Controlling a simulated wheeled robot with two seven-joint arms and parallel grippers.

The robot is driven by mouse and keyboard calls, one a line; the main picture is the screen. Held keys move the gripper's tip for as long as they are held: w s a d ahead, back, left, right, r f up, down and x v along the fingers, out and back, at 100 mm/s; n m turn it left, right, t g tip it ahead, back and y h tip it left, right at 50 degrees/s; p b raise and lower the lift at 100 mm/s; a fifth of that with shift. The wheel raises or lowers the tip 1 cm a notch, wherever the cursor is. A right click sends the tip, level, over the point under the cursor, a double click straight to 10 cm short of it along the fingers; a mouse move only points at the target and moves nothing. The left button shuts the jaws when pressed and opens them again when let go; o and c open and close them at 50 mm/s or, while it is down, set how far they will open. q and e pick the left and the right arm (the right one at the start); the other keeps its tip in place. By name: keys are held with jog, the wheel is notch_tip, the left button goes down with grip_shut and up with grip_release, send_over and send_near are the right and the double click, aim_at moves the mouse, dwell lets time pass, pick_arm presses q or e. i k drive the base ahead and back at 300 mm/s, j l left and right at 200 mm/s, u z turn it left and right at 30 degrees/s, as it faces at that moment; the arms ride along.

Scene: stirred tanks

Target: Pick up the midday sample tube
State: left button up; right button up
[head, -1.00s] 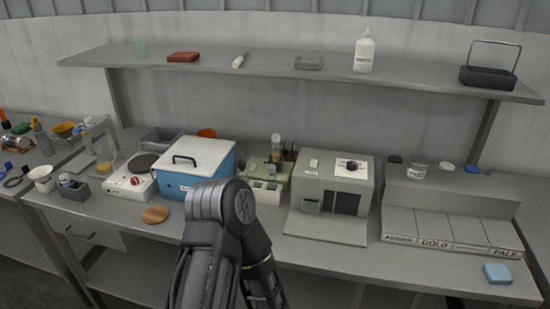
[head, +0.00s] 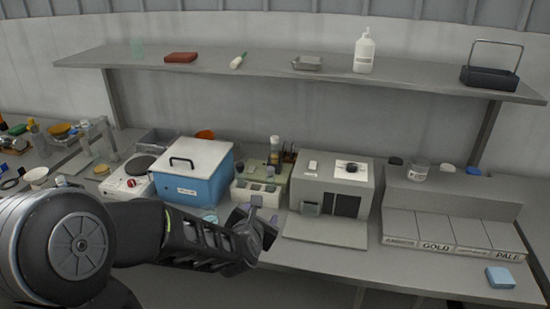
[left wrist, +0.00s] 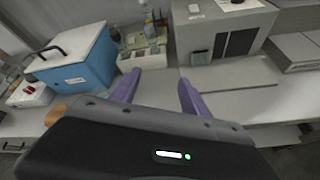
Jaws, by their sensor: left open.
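I cannot tell which item is the midday sample tube, as no such label is legible. A pale green tray-like rack (head: 262,187) with small bottles and vials stands on the bench between the blue box and the grey machine. It also shows in the left wrist view (left wrist: 143,60). My right gripper is not in view.
A blue box with a white lid (head: 195,170) stands left of the rack, and a grey machine (head: 330,195) stands right of it. A hot plate (head: 130,178) is further left. Labelled bins (head: 450,230) and a blue block (head: 500,277) are at the right. The front bench strip (head: 400,275) is mostly clear.

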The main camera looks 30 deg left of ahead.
aim_at(274, 149)
jog(key=i+j, duration=0.3)
jog(key=i, duration=0.15)
jog(key=i+j, duration=0.35)
jog(key=i, duration=0.05)
